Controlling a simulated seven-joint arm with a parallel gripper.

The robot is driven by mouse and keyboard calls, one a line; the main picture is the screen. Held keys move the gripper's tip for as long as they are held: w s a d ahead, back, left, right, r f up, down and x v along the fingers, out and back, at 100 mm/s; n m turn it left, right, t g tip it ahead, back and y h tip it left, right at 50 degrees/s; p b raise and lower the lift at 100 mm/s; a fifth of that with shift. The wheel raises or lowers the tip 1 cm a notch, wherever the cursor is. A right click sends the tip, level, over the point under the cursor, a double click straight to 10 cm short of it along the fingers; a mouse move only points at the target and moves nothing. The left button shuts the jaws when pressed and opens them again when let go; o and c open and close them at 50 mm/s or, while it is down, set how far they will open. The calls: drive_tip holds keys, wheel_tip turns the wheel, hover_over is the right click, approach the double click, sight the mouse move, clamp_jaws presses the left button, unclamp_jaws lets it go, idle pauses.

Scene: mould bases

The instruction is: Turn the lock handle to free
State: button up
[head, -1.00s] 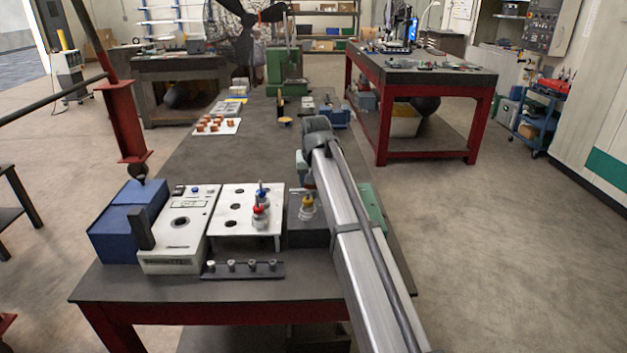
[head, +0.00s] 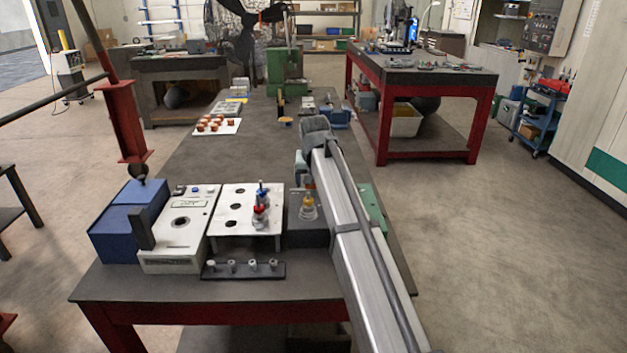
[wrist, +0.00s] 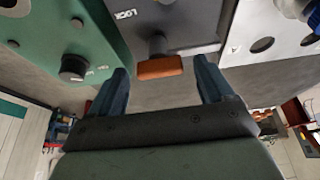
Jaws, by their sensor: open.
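In the wrist view, the lock handle (wrist: 160,67) is an orange-brown bar on a dark stem. It stands out from a dark grey block (wrist: 172,18) and lies across the picture. My gripper (wrist: 161,70) is open, with one dark blue finger on each side of the handle and a visible gap at both ends.
A green block (wrist: 50,42) with a dark knob (wrist: 74,66) is close left of my fingers in the wrist view. A white plate with holes (wrist: 270,30) is to the right.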

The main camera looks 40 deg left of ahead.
drive_tip(key=v, duration=1.4)
drive_tip(key=shift+f, duration=0.15)
